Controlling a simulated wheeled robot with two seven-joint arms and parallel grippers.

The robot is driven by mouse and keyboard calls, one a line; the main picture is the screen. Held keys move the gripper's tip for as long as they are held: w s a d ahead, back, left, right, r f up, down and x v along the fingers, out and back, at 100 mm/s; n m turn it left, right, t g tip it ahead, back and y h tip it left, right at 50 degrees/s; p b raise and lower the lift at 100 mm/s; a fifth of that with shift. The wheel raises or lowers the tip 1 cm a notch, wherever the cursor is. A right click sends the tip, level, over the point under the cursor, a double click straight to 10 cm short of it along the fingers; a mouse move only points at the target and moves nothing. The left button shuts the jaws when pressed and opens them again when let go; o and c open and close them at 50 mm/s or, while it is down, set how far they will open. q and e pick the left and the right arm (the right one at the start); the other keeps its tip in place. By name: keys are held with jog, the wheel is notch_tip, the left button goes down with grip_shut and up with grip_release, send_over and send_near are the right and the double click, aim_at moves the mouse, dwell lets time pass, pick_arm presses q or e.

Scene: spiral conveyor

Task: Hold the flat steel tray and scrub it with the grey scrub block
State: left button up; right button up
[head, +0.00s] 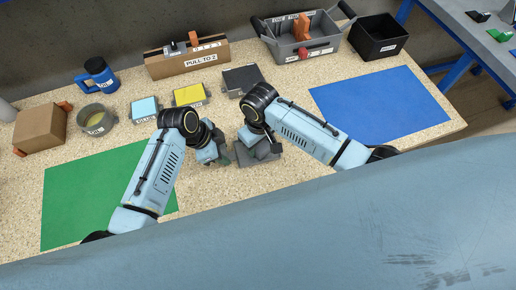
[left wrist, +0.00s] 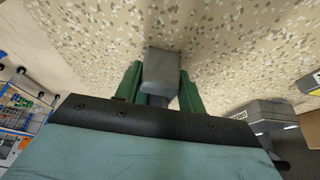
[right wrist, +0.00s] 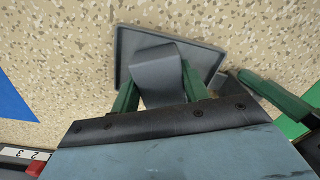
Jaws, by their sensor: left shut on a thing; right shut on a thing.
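The flat steel tray (head: 268,155) lies on the speckled bench between my arms, partly covered by my right arm in the head view. In the right wrist view the tray (right wrist: 203,60) shows its low rim and a broad grey upright piece (right wrist: 158,72). My right gripper (right wrist: 158,85) is shut on that piece. My left gripper (head: 222,156) is at the tray's left side. In the left wrist view it (left wrist: 160,88) is shut on the grey scrub block (left wrist: 162,70). The block looks close beside the tray's edge; I cannot tell whether they touch.
A green mat (head: 85,195) lies left and a blue mat (head: 380,103) right.

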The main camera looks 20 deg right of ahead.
pick_arm(q)
jog(key=shift+s+f, duration=0.1)
pick_arm(e)
jog(key=shift+f, duration=0.35)
dwell(0.6)
jog(key=shift+a+r, duration=0.2)
jog(key=shift+a, duration=1.35)
jog(key=shift+d, duration=0.1)
jog(key=shift+f, duration=0.1)
jog(key=shift+d+r, duration=0.2)
jog(key=shift+d, duration=1.4)
